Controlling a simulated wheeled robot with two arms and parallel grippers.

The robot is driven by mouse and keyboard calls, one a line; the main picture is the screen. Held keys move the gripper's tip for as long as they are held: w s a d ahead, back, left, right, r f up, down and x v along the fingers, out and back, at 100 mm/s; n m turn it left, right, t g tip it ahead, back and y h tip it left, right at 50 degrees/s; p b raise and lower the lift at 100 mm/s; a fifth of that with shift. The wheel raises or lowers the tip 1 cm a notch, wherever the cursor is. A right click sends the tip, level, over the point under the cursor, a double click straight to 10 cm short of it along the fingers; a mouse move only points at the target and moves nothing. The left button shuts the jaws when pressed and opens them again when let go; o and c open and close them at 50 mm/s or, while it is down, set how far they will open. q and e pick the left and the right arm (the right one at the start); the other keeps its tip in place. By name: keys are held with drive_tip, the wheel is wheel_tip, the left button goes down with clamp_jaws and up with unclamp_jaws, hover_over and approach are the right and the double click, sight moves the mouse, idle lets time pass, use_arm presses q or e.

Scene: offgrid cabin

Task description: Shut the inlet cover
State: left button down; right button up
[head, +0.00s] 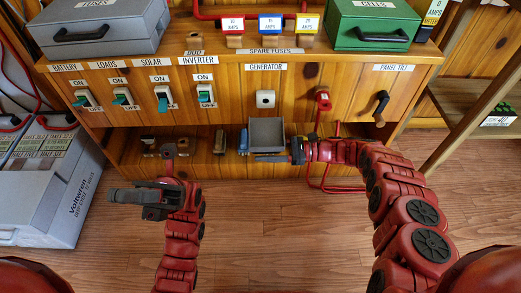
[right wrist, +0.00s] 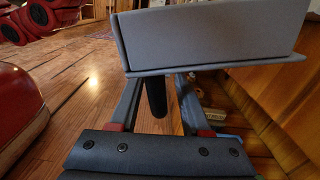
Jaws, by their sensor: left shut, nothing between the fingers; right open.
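A grey, shallow, box-like part that looks like the inlet cover (head: 266,135) juts out below the generator label at the lower shelf. It shows its open inside in the head view. In the right wrist view the grey cover (right wrist: 215,38) fills the top, with a black cylindrical knob (right wrist: 157,97) below it. My right gripper (head: 268,158) is open just under the cover, its fingers on either side of the knob; I cannot tell if they touch it. My left gripper (head: 124,196) is shut and empty, in front of the cabinet at left.
Above the cover is a white generator socket (head: 265,98). A red lever (head: 323,100) and a black crank (head: 381,103) are to its right. Several switches with teal levers line the left. Small items, including a blue one (head: 243,141), lie on the lower shelf. The wooden floor in front is clear.

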drive_tip(key=shift+a, duration=0.6)
clamp_jaws()
drive_tip(key=shift+w, duration=0.1)
idle(1.0)
